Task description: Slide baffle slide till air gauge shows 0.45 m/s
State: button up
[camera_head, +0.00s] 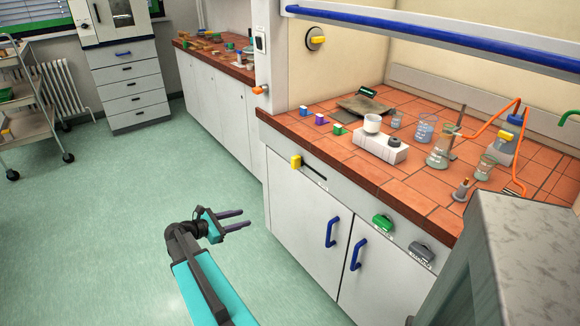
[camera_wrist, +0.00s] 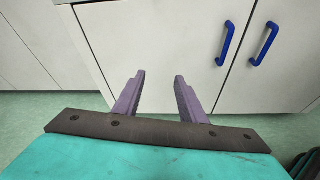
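The baffle slide appears to be the yellow knob (camera_head: 296,161) at the left end of a dark slot (camera_head: 314,172) in the bench's front panel. The air gauge may be the small dark display (camera_head: 367,91) at the back of the tiled bench; its reading is too small to tell. My gripper (camera_head: 248,219) is open and empty, in front of the white cupboard doors, below and left of the yellow knob. In the wrist view, my gripper (camera_wrist: 158,78) shows two purple fingers apart, with a plain white door (camera_wrist: 160,40) beyond. The knob is not in the wrist view.
Blue door handles (camera_head: 332,231) lie right of my gripper. A green knob (camera_head: 382,222) and a grey knob (camera_head: 422,250) are further right on the panel. Glassware and a white hotplate (camera_head: 380,147) stand on the bench. The green floor (camera_head: 110,220) at left is clear.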

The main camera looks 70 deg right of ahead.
aim_at(292, 163)
jog(key=s+d+r+n+g+h, duration=0.1)
jog(key=s+d+r+g+h, duration=0.1)
jog(key=d+r, duration=0.9)
notch_tip(292, 163, up, 3)
jog(key=shift+s+f+g+h, duration=0.25)
jog(key=shift+s+g, duration=0.25)
jog(key=shift+s, duration=0.6)
jog(key=shift+s, duration=0.1)
jog(key=p+x, duration=0.1)
jog(key=x, duration=1.2)
jog(key=shift+s+d+r, duration=0.1)
jog(key=shift+d, duration=0.2)
grip_shut()
